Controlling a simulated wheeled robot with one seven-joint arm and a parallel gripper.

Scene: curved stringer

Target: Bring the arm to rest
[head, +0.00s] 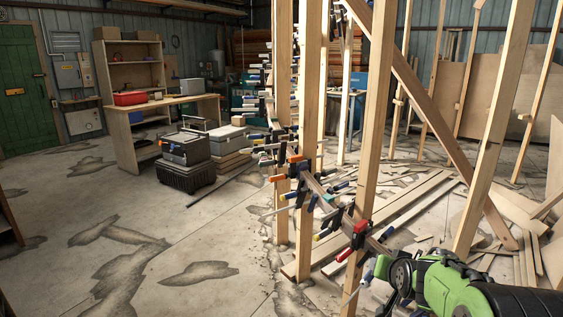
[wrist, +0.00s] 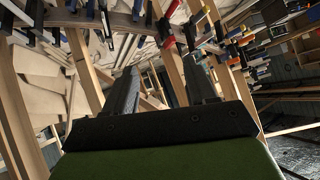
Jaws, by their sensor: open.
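My gripper shows in the wrist view (wrist: 160,88) with its two dark fingers spread apart and nothing between them. In the head view, my green and black arm reaches in from the bottom right corner, beside the lower end of the curved stringer (head: 316,186). The stringer is a curved wooden strip with many clamps along it, fixed to upright posts. A red clamp (head: 352,234) sits on it close to my arm. My fingertips are hard to make out in the head view. In the wrist view, clamps with red and yellow parts show above and beyond the fingers.
Upright wooden posts (head: 374,130) and a diagonal brace (head: 440,125) stand close to my arm. Planks (head: 425,200) and scraps lie on the floor behind them. Toolboxes (head: 187,148) and a workbench (head: 160,103) stand at the left. The floor (head: 190,235) at the front left is clear.

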